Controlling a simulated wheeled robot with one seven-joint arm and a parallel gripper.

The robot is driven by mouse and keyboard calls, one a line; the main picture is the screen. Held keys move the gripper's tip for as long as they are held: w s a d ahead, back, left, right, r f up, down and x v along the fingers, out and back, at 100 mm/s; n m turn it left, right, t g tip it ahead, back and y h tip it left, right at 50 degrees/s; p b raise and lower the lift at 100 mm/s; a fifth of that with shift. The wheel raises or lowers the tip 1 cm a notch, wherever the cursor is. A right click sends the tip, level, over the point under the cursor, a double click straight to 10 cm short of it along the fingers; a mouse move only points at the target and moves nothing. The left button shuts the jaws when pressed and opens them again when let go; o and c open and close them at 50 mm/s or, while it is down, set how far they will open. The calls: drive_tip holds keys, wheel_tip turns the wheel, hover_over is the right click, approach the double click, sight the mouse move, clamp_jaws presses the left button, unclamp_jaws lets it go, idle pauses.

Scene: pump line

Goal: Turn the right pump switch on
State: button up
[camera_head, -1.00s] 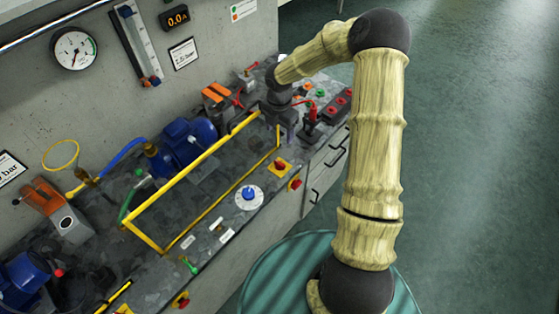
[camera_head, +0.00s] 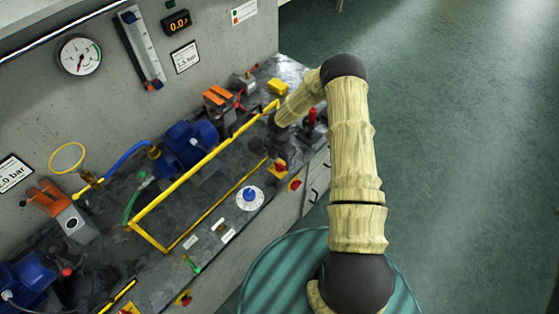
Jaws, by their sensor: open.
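Two yellow-and-red rotary switches sit at the right pump station: one on the bench top (camera_head: 279,166) by the front edge, another on the front face (camera_head: 294,185) just below it. I cannot tell from their knobs whether they are on or off. The right blue pump (camera_head: 191,143) stands behind the yellow frame. My gripper (camera_head: 272,146) is a small dark shape just behind and left of the upper switch, apparently above the bench. It is open; its fingertips are hard to make out, and contact with anything cannot be told.
A yellow rail frame (camera_head: 185,179) stands close left of my gripper. A white dial with a blue knob (camera_head: 250,196) lies in front. A red-topped fitting (camera_head: 312,115) is partly behind my arm. Another yellow-and-red switch (camera_head: 183,298) is at lower left. Open floor lies right.

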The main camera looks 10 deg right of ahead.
drive_tip(key=shift+f, duration=1)
drive_tip(key=shift+c, duration=0.3)
drive_tip(key=c, duration=0.9)
